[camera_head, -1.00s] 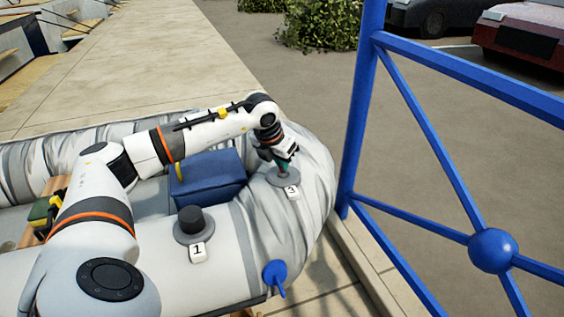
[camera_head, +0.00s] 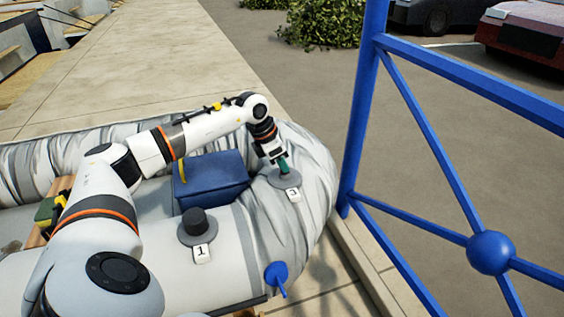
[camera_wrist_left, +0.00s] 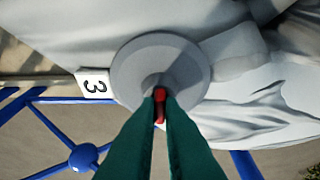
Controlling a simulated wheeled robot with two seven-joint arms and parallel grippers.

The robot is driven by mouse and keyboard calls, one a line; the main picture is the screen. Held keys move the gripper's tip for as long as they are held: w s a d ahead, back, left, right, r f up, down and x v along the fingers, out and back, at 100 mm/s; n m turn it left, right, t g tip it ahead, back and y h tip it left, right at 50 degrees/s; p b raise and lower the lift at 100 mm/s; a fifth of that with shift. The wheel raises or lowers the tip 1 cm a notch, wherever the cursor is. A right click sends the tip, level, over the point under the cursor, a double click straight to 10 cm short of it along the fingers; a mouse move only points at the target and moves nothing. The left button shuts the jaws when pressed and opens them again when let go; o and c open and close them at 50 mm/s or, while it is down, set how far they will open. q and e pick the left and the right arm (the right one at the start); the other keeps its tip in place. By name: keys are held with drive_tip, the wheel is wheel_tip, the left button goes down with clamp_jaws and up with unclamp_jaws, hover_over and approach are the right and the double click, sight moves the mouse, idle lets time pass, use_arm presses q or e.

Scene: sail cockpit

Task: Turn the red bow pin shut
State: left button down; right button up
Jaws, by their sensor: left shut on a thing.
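The red bow pin (camera_wrist_left: 160,96) shows in the left wrist view, standing on a round grey base (camera_wrist_left: 195,62) beside a white tag marked 3 (camera_wrist_left: 95,86). My left gripper (camera_wrist_left: 160,100) has its green fingertips shut on the pin, one on each side. In the head view my left gripper (camera_head: 284,168) reaches down to the same grey base (camera_head: 284,186) on the boat's rounded end, and its fingers hide the pin. The tag marked 3 (camera_head: 293,194) sits in front of it. My right gripper is not in view.
The grey inflatable boat (camera_head: 265,240) carries a black-capped valve (camera_head: 195,220) tagged 1, a blue box (camera_head: 213,180) and a blue fitting (camera_head: 276,275). A blue railing (camera_head: 357,120) stands close to the right. Open pavement (camera_head: 150,70) lies behind.

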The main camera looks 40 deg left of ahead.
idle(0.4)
use_arm(q)
drive_tip(key=c, duration=1.6)
unclamp_jaws()
drive_tip(key=shift+o, duration=0.2)
